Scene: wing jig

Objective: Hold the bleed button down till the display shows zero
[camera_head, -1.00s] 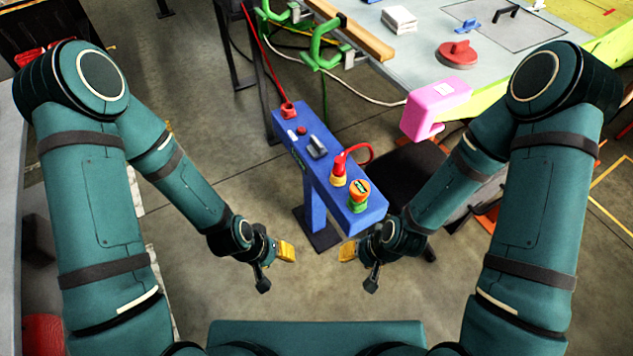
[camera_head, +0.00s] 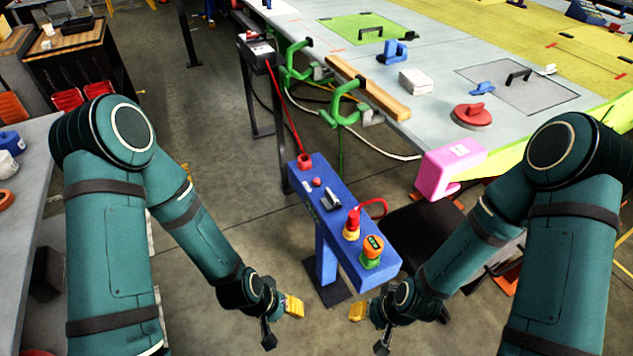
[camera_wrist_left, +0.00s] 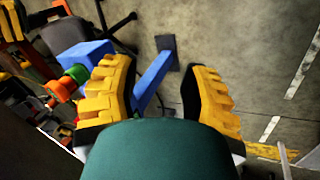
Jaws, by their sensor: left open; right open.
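A blue box-topped stand (camera_head: 335,215) rises from the floor between my arms. On its top are a small red button (camera_head: 316,182), a grey lever (camera_head: 331,198), a red-and-yellow hose coupling (camera_head: 352,225) and an orange gauge (camera_head: 373,245) on a green collar. The gauge's dark display is too small to read. My left gripper (camera_head: 294,306) is open and empty, left of the stand and apart from it. In the left wrist view its yellow fingers (camera_wrist_left: 160,80) are spread, with the stand beyond. My right gripper (camera_head: 358,311) is open in front of the stand's near end.
A workbench (camera_head: 430,105) with green clamps (camera_head: 345,100) stands behind and to the right. A pink block (camera_head: 452,165) is at its near corner. A red hose (camera_head: 285,105) runs to the stand's far end. A grey table (camera_head: 30,215) is at left. Floor left of the stand is clear.

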